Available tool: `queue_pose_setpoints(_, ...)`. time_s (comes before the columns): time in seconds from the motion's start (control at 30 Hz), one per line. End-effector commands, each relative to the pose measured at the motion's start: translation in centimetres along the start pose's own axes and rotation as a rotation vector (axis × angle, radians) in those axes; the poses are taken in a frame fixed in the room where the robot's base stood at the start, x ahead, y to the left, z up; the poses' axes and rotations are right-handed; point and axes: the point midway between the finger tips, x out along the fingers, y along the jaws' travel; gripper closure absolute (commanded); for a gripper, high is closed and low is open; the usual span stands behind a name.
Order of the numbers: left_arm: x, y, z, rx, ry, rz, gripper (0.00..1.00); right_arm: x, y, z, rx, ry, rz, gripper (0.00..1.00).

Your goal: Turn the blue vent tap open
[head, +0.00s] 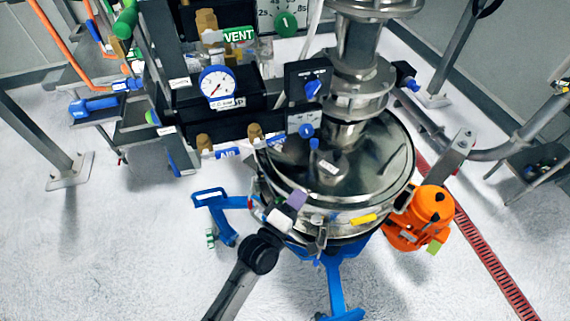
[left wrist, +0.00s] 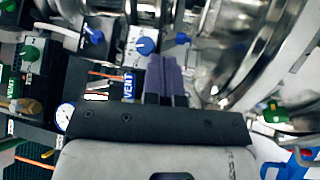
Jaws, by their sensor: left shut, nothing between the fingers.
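My left gripper (head: 297,200) has purple fingertips, shut and empty. In the head view it is in front of the steel sifter vessel (head: 395,160), near its left rim. In the left wrist view the fingers (left wrist: 166,80) lie side by side, just right of a blue VENT label (left wrist: 129,87) in the picture. In the head view a blue-and-white label (head: 275,143) is above the gripper, beside a brass fitting (head: 255,131). I cannot clearly make out the vent tap's handle there. My right gripper is not in view.
A black switch box with a blue knob (head: 312,88) and a smaller blue dial (head: 306,130) are close above the vessel lid. A pressure gauge (head: 217,84) and a green VENT sign (head: 239,35) are left of them. An orange motor (head: 430,215) is at right.

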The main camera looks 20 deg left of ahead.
Motion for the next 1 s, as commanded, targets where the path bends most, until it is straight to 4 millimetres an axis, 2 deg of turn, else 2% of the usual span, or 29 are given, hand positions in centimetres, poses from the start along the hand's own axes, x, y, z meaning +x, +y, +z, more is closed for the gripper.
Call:
queue_pose_setpoints(0.03,1.1,-1.1,0.0,-0.115,0.040,0.086,1.00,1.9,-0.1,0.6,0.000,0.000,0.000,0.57)
queue_pose_setpoints(0.2,3.4,-1.5,-1.0,-0.514,0.157,0.395,1.00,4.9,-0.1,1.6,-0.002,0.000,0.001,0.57)
queue_pose_setpoints(0.4,4.1,-2.8,-2.4,-0.893,0.239,0.740,1.00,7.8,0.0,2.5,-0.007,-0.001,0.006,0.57)
queue_pose_setpoints(0.5,3.9,-3.4,-2.9,-1.024,0.259,0.884,1.00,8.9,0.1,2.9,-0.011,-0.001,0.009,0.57)
queue_pose_setpoints(0.77,3.3,-4.4,-3.5,-1.188,0.274,1.104,1.00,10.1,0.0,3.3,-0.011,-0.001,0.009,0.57)
queue_pose_setpoints(1.0,4.2,-3.0,-5.1,-1.208,0.275,1.139,1.00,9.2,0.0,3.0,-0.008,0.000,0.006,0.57)
